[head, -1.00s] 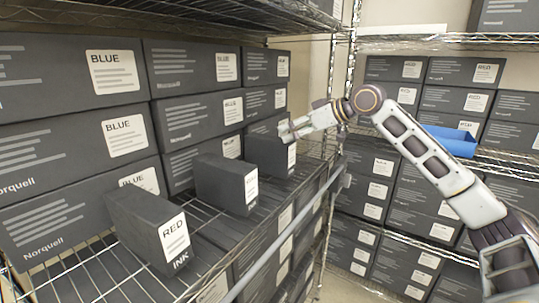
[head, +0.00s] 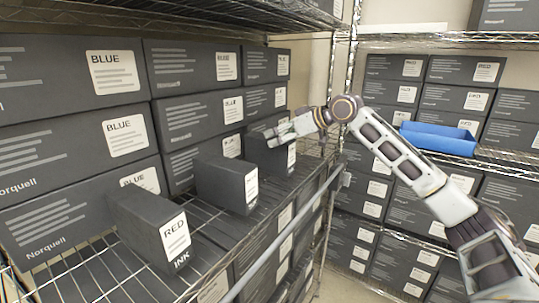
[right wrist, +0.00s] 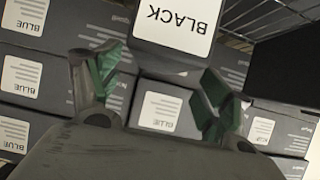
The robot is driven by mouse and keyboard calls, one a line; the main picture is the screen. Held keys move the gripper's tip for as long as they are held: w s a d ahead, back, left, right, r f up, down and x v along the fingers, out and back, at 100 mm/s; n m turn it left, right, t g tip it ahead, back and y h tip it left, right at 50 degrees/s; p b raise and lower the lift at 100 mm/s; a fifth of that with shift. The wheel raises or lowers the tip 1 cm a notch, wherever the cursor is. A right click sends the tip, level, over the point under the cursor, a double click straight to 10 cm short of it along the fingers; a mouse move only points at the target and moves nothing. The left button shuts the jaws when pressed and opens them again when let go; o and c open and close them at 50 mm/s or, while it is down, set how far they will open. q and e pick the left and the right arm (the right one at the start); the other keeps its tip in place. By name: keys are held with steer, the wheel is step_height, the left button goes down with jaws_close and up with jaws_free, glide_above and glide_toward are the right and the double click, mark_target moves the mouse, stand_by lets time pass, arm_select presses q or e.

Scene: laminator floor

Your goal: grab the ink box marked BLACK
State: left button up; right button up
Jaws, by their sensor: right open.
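The ink box marked BLACK (right wrist: 176,40) shows large in the right wrist view, its white label facing the camera. In the head view it appears to be the far dark box (head: 268,158) on the left shelf, where its label is too small to read. My right gripper (head: 279,133) is at the top of that box. In the right wrist view the gripper (right wrist: 157,84) is open, its green-padded fingers on either side below the label. No contact is visible. My left gripper is not in view.
A RED INK box (head: 150,228) and another dark box (head: 226,184) stand nearer on the same wire shelf (head: 92,272). Larger stacked cartons (head: 70,135) line the back. A blue tray (head: 438,138) sits on the right rack. A metal upright (head: 350,60) stands beside my right arm.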

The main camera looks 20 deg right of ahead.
mark_target(269, 139)
steer(key=shift+w+a+f, duration=0.3)
steer(key=shift+w, duration=0.25)
steer(key=shift+p+x, duration=0.3)
steer(key=shift+x, duration=1.5)
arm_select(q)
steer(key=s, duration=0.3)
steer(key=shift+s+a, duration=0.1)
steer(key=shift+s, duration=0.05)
arm_select(e)
steer(key=shift+d, duration=0.1)
steer(key=shift+c, duration=0.6)
steer(key=c, duration=1.4)
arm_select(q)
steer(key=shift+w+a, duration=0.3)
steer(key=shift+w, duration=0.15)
arm_select(e)
jaws_close()
